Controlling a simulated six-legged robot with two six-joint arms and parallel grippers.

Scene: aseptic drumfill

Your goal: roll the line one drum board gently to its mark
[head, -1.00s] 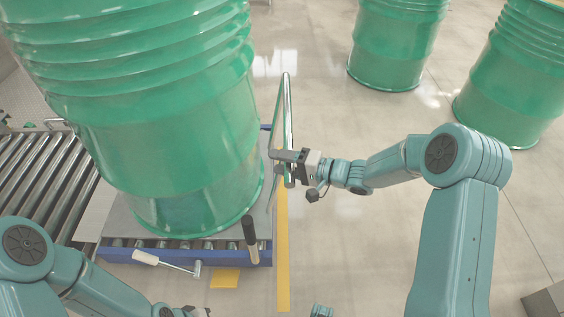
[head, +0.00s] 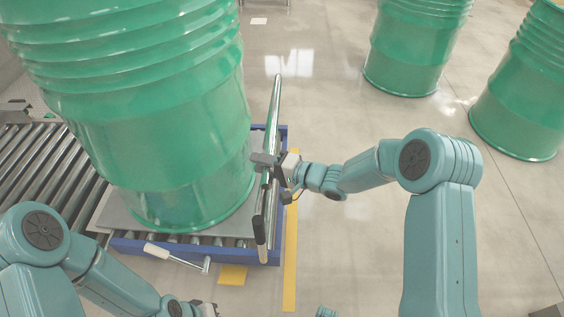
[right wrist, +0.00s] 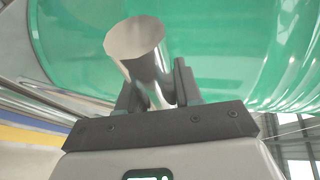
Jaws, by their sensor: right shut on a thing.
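The large green drum (head: 160,110) stands upright on the grey drum board (head: 110,215), which lies on the rollers at the end of the line. My right gripper (head: 268,162) is beside the drum's right side, shut on a shiny metal bar (head: 275,115). In the right wrist view this metal bar (right wrist: 138,45) sits between the jaws (right wrist: 155,85), with the green drum (right wrist: 230,40) close behind. My left gripper (head: 203,309) shows only in part at the bottom edge, and its jaws cannot be made out. No mark for the board can be made out clearly.
The roller line (head: 35,170) runs off to the left. A blue frame (head: 215,253) edges its near end. A lever with a white grip (head: 157,250) sticks out in front. Yellow floor tape (head: 291,240) runs beside it. Two more green drums (head: 415,45) (head: 525,90) stand at right.

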